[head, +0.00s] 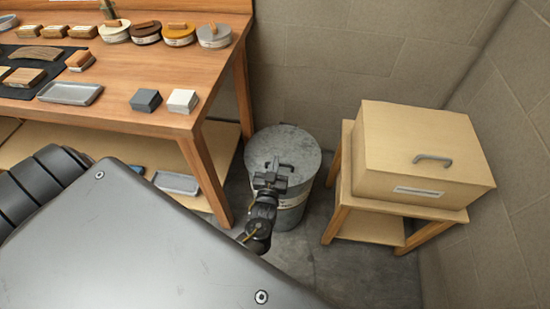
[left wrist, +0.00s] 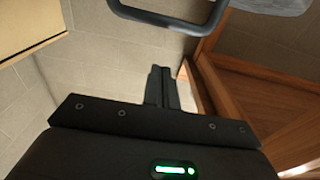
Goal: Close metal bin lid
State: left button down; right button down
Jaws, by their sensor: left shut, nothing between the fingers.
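The grey metal bin (head: 290,217) stands on the floor between the workbench and a small wooden stand. Its round grey lid (head: 283,142) lies over the top and looks flat, with no clear gap at the rim. My left gripper (head: 273,165) is in front of the lid's near part and hides some of it; I cannot tell whether it touches. In the left wrist view my left gripper (left wrist: 161,84) has its fingers together and empty. A dark loop like a handle (left wrist: 180,26) crosses the top of that view. My right gripper is not in view.
The wooden workbench (head: 140,112) with several blocks and round containers is to the left, its leg close to the bin. A wooden box (head: 420,150) with a handle sits on a stand (head: 336,215) to the right. Walls close the back and right.

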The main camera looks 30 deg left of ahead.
pick_arm(q)
jog(key=shift+f+v, duration=0.6)
jog(key=shift+v, duration=3.55)
jog(key=s+d+f+m+g+h, duration=0.25)
jog(key=s+f, duration=0.25)
jog(key=f, duration=0.4)
jog(key=s+d+f+m+g+h, duration=0.15)
jog(key=s+f+g, duration=0.3)
jog(key=f, duration=0.45)
jog(key=s+d+f+m+g+h, duration=0.1)
jog(key=s+d+f+g+h, duration=0.15)
jog(key=s+f, duration=0.4)
jog(key=s+a+f+m+g+p, duration=0.1)
jog(key=s+a+f+g, duration=0.2)
jog(key=s, duration=0.7)
jog(key=s+a+f+m+g, duration=0.1)
jog(key=s+a+f+g, duration=0.2)
jog(key=s+a+f, duration=0.3)
jog(key=s+f, duration=0.1)
jog(key=s, duration=0.3)
jog(key=shift+a+p, duration=0.4)
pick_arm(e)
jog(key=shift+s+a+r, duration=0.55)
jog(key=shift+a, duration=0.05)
pick_arm(q)
jog(key=shift+s+g, duration=0.1)
jog(key=shift+g, duration=0.15)
